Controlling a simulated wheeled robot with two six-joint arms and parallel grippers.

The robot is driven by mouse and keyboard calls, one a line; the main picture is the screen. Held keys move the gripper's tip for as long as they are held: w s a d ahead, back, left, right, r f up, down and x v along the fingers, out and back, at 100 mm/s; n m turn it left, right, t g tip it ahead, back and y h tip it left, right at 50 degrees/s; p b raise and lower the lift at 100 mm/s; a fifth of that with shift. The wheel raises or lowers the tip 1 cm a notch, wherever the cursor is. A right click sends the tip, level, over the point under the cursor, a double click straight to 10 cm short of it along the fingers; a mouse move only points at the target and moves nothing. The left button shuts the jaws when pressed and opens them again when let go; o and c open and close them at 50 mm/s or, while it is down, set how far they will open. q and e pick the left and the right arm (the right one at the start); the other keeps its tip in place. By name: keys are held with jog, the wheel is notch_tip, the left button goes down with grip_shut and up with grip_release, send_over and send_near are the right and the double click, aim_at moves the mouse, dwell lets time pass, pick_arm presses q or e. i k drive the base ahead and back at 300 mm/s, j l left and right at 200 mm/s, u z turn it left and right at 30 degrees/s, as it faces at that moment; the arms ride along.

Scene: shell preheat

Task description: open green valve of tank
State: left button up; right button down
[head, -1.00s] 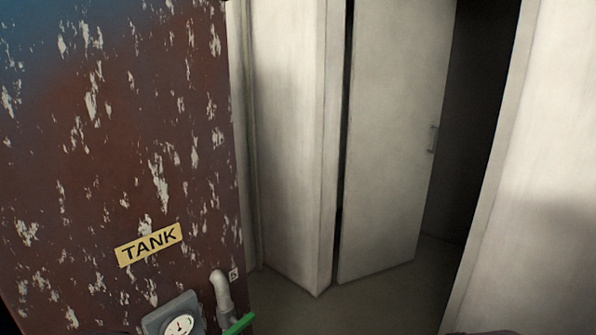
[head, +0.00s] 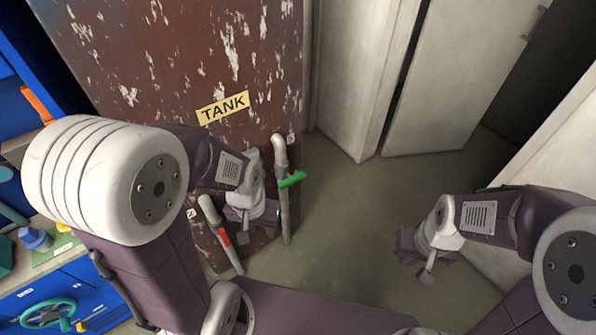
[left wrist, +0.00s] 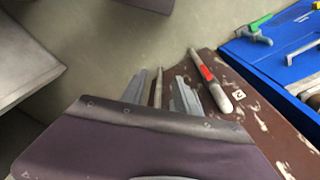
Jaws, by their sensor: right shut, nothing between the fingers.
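The rusty brown tank (head: 150,60) has a yellow "TANK" label (head: 222,107). The green valve handle (head: 292,179) sits on a grey vertical pipe (head: 283,215) at the tank's right side and sticks out to the right. A second grey pipe with a red handle (head: 224,238) is to its left; the red part also shows in the left wrist view (left wrist: 207,73). My left gripper (head: 247,228) is between the two pipes, left of and below the green handle; its fingers are apart in the left wrist view (left wrist: 160,92). My right gripper (head: 420,270) is shut, away to the right above the floor.
A blue workbench (head: 75,295) with tools and a green round handwheel (head: 48,312) stands at the left. A partly open grey door (head: 455,80) is at the back right. The floor (head: 345,220) between tank and door is clear. My left arm hides the tank's lower left and its gauge.

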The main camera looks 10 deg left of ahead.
aim_at(291, 180)
jog(key=i+j, duration=0.2)
jog(key=i, duration=0.25)
jog(key=i+j+z, duration=0.1)
jog(key=i, duration=0.3)
jog(key=j, duration=0.1)
